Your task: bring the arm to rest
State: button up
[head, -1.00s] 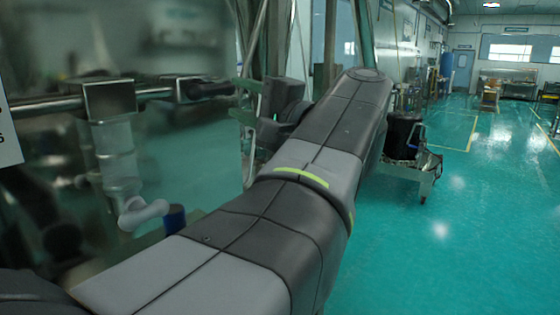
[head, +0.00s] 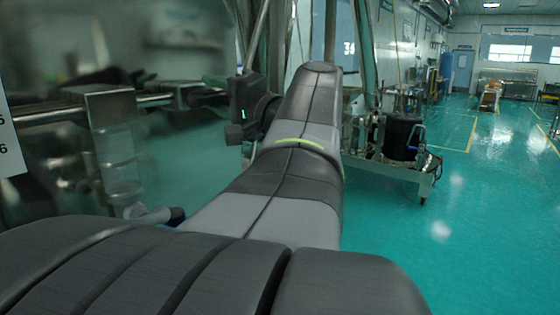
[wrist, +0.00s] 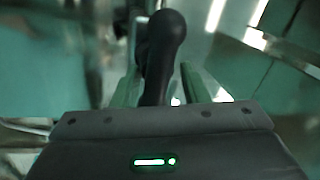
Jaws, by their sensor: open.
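My arm stretches forward across the head view, and its wrist part with a small green light shows beyond it at the upper middle. In the wrist view, my gripper (wrist: 160,75) is open, with its two pale greenish fingers apart. A dark, round-ended handle-like piece (wrist: 166,35) shows in line with the gap between the fingers. I cannot tell whether it lies between them or behind them, and I see no grip on it. The fingertips are not clear in the head view.
At left stand a blurred metal rail (head: 50,117) with a clamp block (head: 112,145) and a dark handle (head: 200,95), close to my wrist. A cart (head: 395,172) with a black drum (head: 402,137) stands right of my arm. Green floor (head: 480,230) at right is open.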

jog(key=shift+r+n+g, duration=0.15)
jog(key=shift+n+g, duration=0.25)
jog(key=shift+n, duration=1)
